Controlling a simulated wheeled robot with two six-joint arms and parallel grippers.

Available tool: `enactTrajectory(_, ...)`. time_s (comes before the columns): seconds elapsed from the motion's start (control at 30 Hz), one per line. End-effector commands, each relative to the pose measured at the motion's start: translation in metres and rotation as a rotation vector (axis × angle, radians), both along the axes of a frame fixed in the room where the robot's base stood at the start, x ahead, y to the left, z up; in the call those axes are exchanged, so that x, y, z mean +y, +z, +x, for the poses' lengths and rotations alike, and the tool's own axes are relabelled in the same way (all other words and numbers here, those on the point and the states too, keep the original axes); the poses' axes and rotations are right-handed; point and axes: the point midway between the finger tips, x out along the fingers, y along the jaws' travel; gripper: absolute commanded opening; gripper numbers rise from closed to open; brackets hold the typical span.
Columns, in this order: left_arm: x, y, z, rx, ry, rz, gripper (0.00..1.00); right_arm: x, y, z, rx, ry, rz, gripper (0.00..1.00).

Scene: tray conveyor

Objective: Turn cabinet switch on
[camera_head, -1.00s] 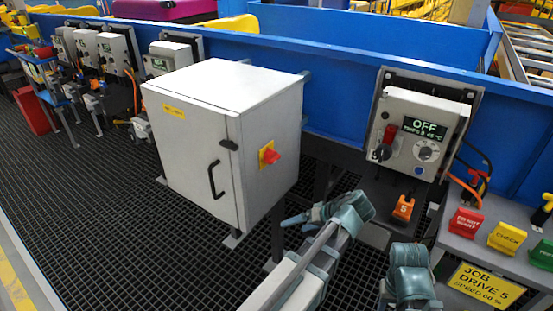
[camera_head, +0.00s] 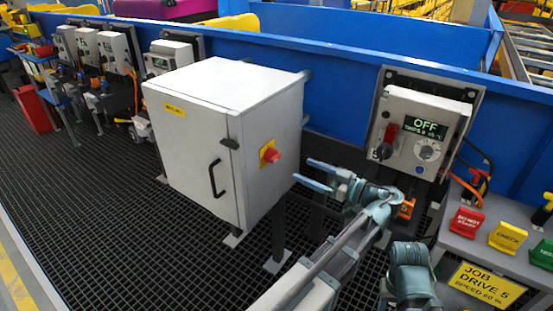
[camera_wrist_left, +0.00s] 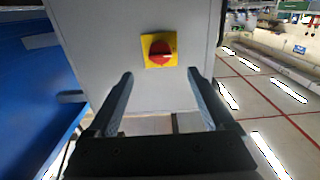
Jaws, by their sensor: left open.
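The cabinet (camera_head: 195,150) is a light grey box with a black door handle. Its switch (camera_head: 270,155) is a red rotary knob on a yellow plate on the box's right side. In the left wrist view the switch (camera_wrist_left: 161,52) faces me, its red grip lying roughly level. My left gripper (camera_head: 302,170) is open and empty, just right of the switch side and apart from the knob. In the left wrist view my left gripper (camera_wrist_left: 160,74) has its fingers spread below the knob, one to each side.
A drive box (camera_head: 418,135) reading OFF, with a red lever, hangs on the blue conveyor wall (camera_head: 345,75) to the right. A bench (camera_head: 480,245) with red, yellow and green signs stands at the right. Dark grating floor (camera_head: 110,200) is open left of the cabinet.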

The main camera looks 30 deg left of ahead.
Motion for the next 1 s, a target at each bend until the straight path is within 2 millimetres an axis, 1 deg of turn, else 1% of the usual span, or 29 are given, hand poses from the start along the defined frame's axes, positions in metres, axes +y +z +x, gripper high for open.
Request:
enactTrajectory(0.03, 0.013, 0.0, -0.001, 0.001, 0.005, 0.0, 0.86, 0.0, 0.0, 0.0, 0.0, 0.0, 0.0, 0.5)
enactTrajectory(0.2, 0.048, 0.0, 0.002, 0.001, 0.005, -0.001, 0.86, 0.0, 0.0, 0.0, 0.0, 0.0, 0.0, 0.5)
enactTrajectory(0.4, 0.083, 0.0, 0.005, 0.002, 0.003, -0.001, 0.86, 0.0, 0.0, 0.0, 0.0, 0.0, 0.0, 0.5)
enactTrajectory(0.5, 0.095, 0.0, 0.007, 0.002, 0.003, -0.001, 0.86, 0.0, 0.0, 0.0, 0.0, 0.0, 0.0, 0.5)
enactTrajectory(0.7, 0.108, 0.0, 0.008, 0.002, 0.002, -0.001, 0.86, 0.0, 0.0, 0.0, 0.0, 0.0, 0.0, 0.5)
enactTrajectory(1.0, 0.11, 0.0, 0.009, 0.002, 0.0, -0.001, 0.86, 0.0, 0.0, 0.0, 0.0, 0.0, 0.0, 0.5)
